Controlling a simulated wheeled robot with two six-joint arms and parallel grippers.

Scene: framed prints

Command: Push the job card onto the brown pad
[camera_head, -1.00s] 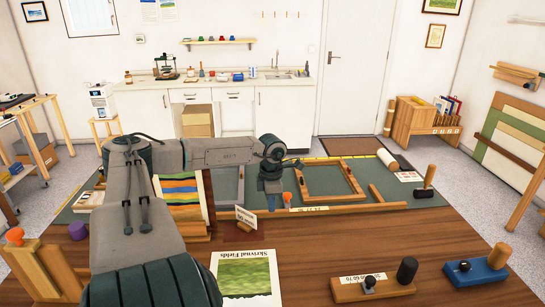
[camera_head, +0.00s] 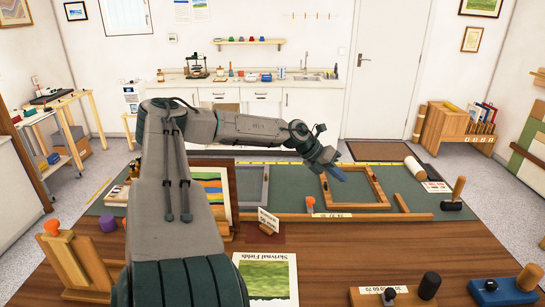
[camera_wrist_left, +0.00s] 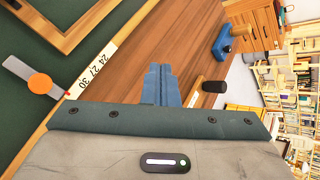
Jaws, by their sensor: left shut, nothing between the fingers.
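The job card (camera_head: 268,219) is a small white card with dark lettering, propped tilted in a little wooden block near the middle of the bench in the head view. The brown pad (camera_head: 262,236) is a flat dark reddish-brown patch. It shows around the foot of the block; I cannot tell whether the block lies wholly inside it. My left gripper (camera_head: 341,174) is shut and empty, held above the green mat to the right of the card and beyond it. Its closed blue fingers (camera_wrist_left: 160,85) show in the wrist view. My right gripper is not in view.
A wooden rail (camera_head: 370,217) runs along the mat's near edge, with an empty frame (camera_head: 354,188) behind it. A printed sheet (camera_head: 267,277) lies nearer.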

